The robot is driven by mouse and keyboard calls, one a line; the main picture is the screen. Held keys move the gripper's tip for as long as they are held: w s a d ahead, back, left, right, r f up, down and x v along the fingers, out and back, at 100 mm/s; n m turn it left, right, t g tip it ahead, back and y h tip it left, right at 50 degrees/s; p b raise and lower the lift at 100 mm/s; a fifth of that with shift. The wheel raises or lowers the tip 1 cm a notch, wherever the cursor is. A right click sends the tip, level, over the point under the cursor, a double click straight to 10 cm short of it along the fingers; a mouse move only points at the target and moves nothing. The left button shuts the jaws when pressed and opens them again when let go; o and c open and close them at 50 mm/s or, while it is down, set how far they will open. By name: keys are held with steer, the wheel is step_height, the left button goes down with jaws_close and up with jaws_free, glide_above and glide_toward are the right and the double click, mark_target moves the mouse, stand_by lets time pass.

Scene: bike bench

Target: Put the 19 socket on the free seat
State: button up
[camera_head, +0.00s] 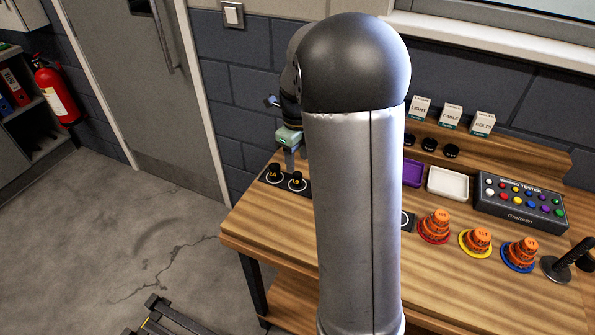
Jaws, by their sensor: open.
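Two black sockets stand on a dark rail (263,181) at the left of the wooden bench. The left socket (274,170) has a small label that seems to read 24. The right socket (297,179) seems to be marked 19, but the print is tiny. The rail runs behind my arm. A white-ringed spot (405,219) shows on a dark surface just right of the arm, with no socket visible on it; it may be a seat. My gripper (291,163) is open above and behind the two sockets, apart from them as far as I can tell.
Small boxes (451,116) stand on the back shelf. My arm hides the bench's middle.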

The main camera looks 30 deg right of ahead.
mark_target(297, 174)
step_height(297, 174, up, 5)
steer(key=s+a+n, duration=0.9)
steer(key=s+n, duration=0.1)
steer(key=n, duration=0.4)
steer(key=s+a+f+n, duration=0.1)
steer(key=s+a+n, duration=0.1)
steer(key=s+n, duration=0.4)
steer(key=s+a+f+n, duration=0.2)
steer(key=s+a+n, duration=0.1)
steer(key=s+n, duration=0.4)
steer(key=n, duration=0.3)
steer(key=shift+s+a+f+n+t, duration=0.15)
steer(key=shift+s+a+n+t, duration=0.15)
steer(key=shift+n, duration=0.1)
steer(key=shift+d, duration=0.1)
